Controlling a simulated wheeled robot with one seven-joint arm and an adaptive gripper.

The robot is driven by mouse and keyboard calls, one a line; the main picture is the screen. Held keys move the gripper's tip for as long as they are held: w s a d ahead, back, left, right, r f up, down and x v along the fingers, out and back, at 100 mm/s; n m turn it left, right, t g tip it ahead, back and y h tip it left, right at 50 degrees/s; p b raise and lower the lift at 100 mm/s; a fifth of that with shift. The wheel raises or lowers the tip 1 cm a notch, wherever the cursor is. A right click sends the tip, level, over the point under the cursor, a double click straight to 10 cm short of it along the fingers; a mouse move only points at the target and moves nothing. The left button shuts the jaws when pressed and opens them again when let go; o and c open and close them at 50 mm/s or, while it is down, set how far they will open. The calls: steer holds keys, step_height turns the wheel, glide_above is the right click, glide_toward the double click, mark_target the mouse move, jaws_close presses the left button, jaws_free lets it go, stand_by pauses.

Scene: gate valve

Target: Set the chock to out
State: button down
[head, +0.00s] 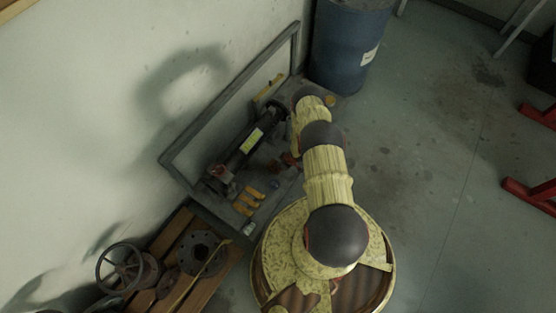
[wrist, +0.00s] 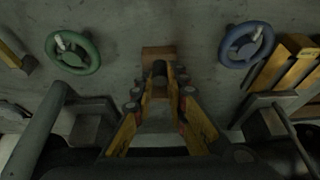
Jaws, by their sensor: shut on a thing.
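The block's lower part is hidden by the fingers. Whether it touches the plate I cannot tell. A green handwheel (wrist: 73,53) is to the left and a blue handwheel (wrist: 246,45) to the right, both apart from the fingers. In the head view my arm hides the gripper and block.
A blue barrel (head: 346,45) is behind. A wooden pallet (head: 222,268) holds a handwheel (head: 119,270).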

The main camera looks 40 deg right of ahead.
steer(key=shift+s+f, duration=0.1)
steer(key=shift+s, duration=0.2)
steer(key=c, duration=1.8)
jaws_free()
steer(key=shift+o, duration=0.2)
steer(key=shift+d+r, duration=0.15)
steer(key=shift+r, duration=0.45)
steer(key=v, duration=1.1)
steer(key=shift+s, duration=0.2)
steer(key=shift+f, duration=0.1)
